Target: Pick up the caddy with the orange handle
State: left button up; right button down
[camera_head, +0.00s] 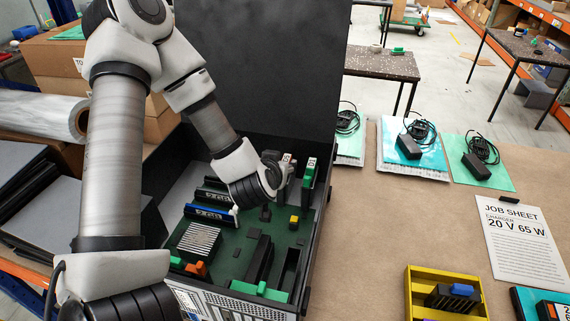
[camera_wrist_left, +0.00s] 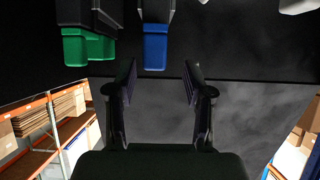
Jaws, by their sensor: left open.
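A small orange part (camera_head: 197,268) shows low in the open black case, beside a green part; I cannot tell if it is a caddy's handle. A dark upright piece with a green top (camera_head: 310,171) stands near the case's right wall. My left gripper (camera_head: 284,165) hangs over the case's far right part, close to that piece. In the left wrist view its two fingers (camera_wrist_left: 161,78) are apart with nothing between them. That view also shows green handles (camera_wrist_left: 88,48) and a blue handle (camera_wrist_left: 155,52) on dark bodies, but no orange handle. My right gripper is not in view.
The case's raised lid (camera_head: 262,70) stands behind my arm. A yellow tray (camera_head: 412,292) holds a dark block with a blue top. Chargers (camera_head: 476,166) lie on coloured sheets near a job sheet (camera_head: 525,240). The brown table (camera_head: 380,225) is clear between case and sheet.

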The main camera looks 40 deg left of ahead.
aim_at(286, 159)
pick_arm(q)
jog(key=shift+w+f, duration=0.15)
jog(key=shift+f, duration=0.1)
jog(key=x, duration=0.2)
jog(key=p+x, duration=0.1)
jog(key=x, duration=0.2)
jog(key=shift+w+d+r, duration=0.1)
jog(key=shift+w+r, duration=0.1)
jog(key=shift+s+d+r, duration=0.15)
grip_shut()
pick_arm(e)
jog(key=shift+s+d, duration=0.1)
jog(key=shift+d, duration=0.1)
